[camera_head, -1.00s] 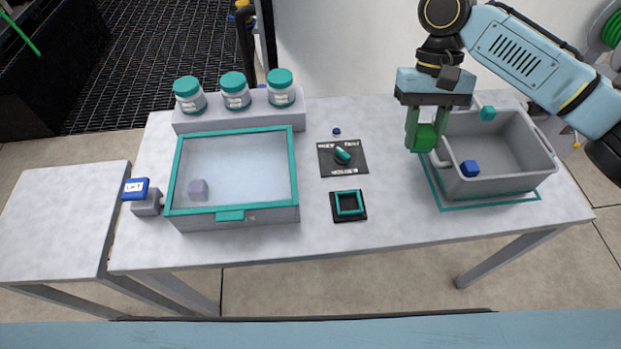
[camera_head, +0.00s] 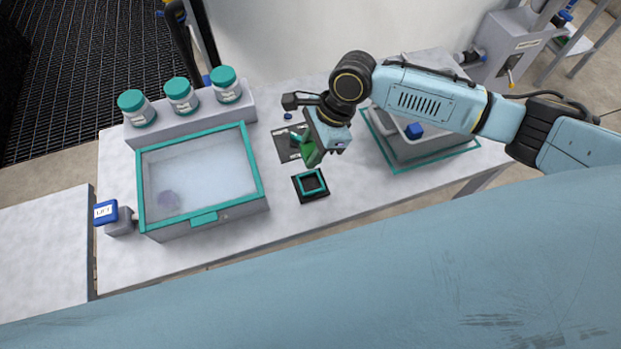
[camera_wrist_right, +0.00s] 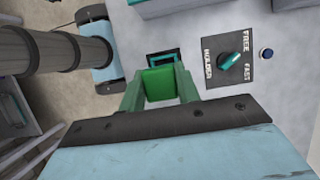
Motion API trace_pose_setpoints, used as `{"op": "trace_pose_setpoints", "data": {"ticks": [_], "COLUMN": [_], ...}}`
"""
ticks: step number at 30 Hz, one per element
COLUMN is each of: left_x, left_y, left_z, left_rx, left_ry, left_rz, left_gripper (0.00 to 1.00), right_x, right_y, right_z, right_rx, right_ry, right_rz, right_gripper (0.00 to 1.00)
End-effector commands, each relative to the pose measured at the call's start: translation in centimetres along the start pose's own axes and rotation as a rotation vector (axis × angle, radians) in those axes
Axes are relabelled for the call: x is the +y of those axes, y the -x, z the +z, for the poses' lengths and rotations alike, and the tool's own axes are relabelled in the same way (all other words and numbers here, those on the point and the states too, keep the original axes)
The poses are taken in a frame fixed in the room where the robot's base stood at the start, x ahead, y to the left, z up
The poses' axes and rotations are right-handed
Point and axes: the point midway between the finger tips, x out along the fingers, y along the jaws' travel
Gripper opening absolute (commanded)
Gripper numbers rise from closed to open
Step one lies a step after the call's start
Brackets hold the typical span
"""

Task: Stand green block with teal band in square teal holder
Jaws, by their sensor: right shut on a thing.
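My right gripper (camera_head: 313,159) is shut on the green block (camera_wrist_right: 158,84), which sits between its green fingers in the wrist view. I cannot make out the teal band on the block. The square teal holder (camera_head: 312,183) is a teal frame on a black base on the table, with its middle empty. The gripper is above and just behind the holder in the head view. In the right wrist view the block partly covers the holder (camera_wrist_right: 168,57). My left gripper is not in view.
A black dial plate (camera_head: 286,149) with a teal knob lies behind the holder, partly hidden by the gripper. A teal-rimmed case (camera_head: 256,166) stands left, with jars (camera_head: 181,95) behind it. A grey bin (camera_head: 398,148) holding a blue cube (camera_head: 414,130) is at right, partly under my arm.

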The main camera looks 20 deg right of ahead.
Motion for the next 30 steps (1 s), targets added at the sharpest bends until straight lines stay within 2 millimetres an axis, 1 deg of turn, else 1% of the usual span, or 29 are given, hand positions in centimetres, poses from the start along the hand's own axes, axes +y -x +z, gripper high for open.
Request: {"op": "trace_pose_setpoints", "data": {"ticks": [3, 7, 9, 14, 21, 30], "left_x": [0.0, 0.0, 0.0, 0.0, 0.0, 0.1], "left_y": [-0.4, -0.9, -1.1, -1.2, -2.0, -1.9], "left_z": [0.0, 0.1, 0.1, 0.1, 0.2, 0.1], "left_rx": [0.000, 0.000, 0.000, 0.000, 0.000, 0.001], "left_ry": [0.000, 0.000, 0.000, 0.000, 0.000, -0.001], "left_rz": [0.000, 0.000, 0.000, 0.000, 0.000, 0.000], "left_gripper": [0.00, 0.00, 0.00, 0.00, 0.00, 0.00], "right_x": [0.1, 0.1, 0.0, 0.0, 0.0, 0.0], "right_y": [-2.0, -4.3, -5.1, -6.1, -9.0, -9.2], "right_z": [-0.8, -1.8, -2.1, -2.5, -3.7, -3.8], "right_rx": [0.002, 0.003, 0.002, 0.001, 0.002, 0.001], "right_ry": [-0.015, -0.014, -0.013, -0.010, -0.011, -0.010], "right_rz": [-0.002, -0.002, -0.003, -0.003, -0.002, -0.003], "right_gripper": [0.10, 0.10, 0.10, 0.10, 0.10, 0.10]}}
